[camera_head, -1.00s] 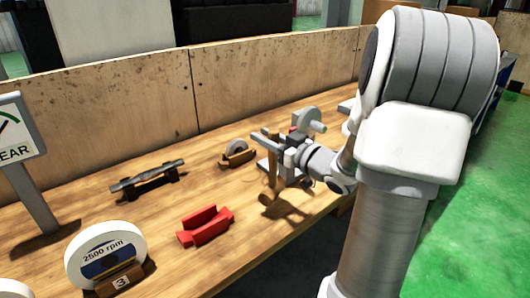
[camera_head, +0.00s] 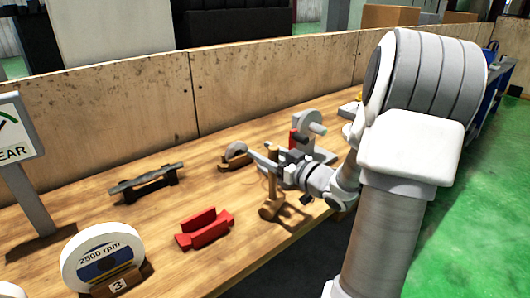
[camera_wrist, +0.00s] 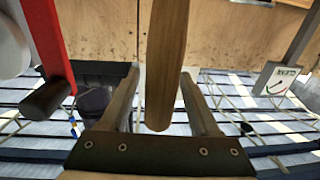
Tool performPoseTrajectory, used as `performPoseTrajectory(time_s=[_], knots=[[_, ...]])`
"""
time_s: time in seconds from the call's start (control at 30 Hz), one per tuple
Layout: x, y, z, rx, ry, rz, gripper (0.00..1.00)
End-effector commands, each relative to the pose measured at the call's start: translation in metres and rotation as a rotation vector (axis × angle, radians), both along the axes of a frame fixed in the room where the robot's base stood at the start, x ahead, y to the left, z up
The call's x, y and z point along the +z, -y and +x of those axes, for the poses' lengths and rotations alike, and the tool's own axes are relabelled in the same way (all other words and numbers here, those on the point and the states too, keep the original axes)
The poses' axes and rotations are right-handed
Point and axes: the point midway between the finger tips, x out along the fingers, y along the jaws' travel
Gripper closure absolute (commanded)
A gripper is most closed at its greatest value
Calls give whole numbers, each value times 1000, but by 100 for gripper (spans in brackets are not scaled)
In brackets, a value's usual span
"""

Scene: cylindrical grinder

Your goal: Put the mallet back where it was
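The wooden mallet (camera_head: 271,210) is upright near the front edge of the bench in the head view, head down and handle up. Its head appears to rest on the bench top. My gripper (camera_head: 268,163) is beside the upper handle, level with it. In the wrist view the handle (camera_wrist: 166,55) runs between the two fingers of my gripper (camera_wrist: 160,85), with a visible gap on each side. The gripper looks open around the handle. The mallet head is out of the wrist view.
A grey machine with a wheel (camera_head: 305,122) and red part stands just behind my gripper. A small wheel on a wooden stand (camera_head: 234,154), a black bar on supports (camera_head: 147,182), a red block (camera_head: 204,228) and a 2500 rpm wheel (camera_head: 103,256) are left.

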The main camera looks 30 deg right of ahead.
Motion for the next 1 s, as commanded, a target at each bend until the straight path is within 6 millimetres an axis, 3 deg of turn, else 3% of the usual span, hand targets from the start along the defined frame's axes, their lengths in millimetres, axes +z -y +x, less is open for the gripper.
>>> performPoseTrajectory(time_s=[0.23, 0.7, 1.0], knots=[[7, 0, 0, 0, 0, -1, 37], [5, 21, -91, -3, 0, 1, 37], [4, 26, -117, -1, 0, 0, 37]])
